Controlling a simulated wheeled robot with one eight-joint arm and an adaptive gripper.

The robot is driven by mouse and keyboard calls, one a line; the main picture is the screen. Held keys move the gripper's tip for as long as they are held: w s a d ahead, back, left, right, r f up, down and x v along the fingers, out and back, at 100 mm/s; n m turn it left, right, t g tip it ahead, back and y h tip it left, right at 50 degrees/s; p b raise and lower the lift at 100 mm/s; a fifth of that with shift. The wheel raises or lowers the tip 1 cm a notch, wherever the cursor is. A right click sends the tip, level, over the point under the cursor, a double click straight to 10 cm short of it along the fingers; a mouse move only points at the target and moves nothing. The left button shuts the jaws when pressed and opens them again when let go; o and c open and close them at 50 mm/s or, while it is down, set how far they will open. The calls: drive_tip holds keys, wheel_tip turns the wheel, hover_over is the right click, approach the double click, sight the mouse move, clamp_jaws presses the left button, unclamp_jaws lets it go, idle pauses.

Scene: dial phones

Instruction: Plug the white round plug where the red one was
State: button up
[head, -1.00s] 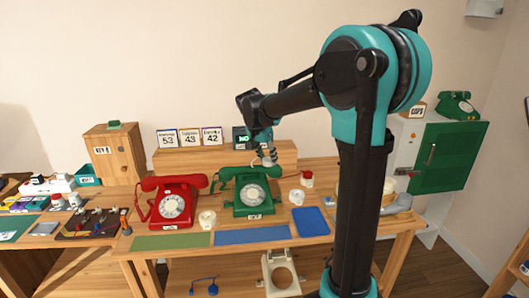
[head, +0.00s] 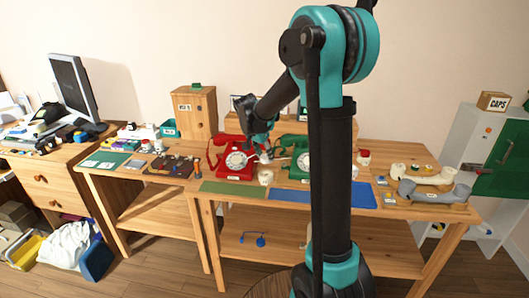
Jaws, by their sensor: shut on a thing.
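My gripper (head: 264,153) hangs between the red dial phone (head: 235,158) and the green dial phone (head: 290,155), a little above the table. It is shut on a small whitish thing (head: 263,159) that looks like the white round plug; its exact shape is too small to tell. A white round piece (head: 266,177) stands on the table just below and in front of the gripper. A red round piece with white on it (head: 363,157) stands to the right of the green phone. My arm hides part of the green phone and the table beside it.
A green mat (head: 232,188) and a blue mat (head: 285,194) lie along the front edge. A cream handset (head: 425,174) and a grey handset (head: 434,191) lie at the right end. A wooden cabinet (head: 194,115) stands at the back left. A board with small items (head: 168,165) lies left.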

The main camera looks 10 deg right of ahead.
sight(264, 163)
drive_tip(key=shift+f, duration=2.35)
drive_tip(key=shift+f, duration=0.65)
drive_tip(key=o, duration=1.1)
drive_tip(key=v, duration=1.2)
drive_tip(key=shift+d, duration=0.1)
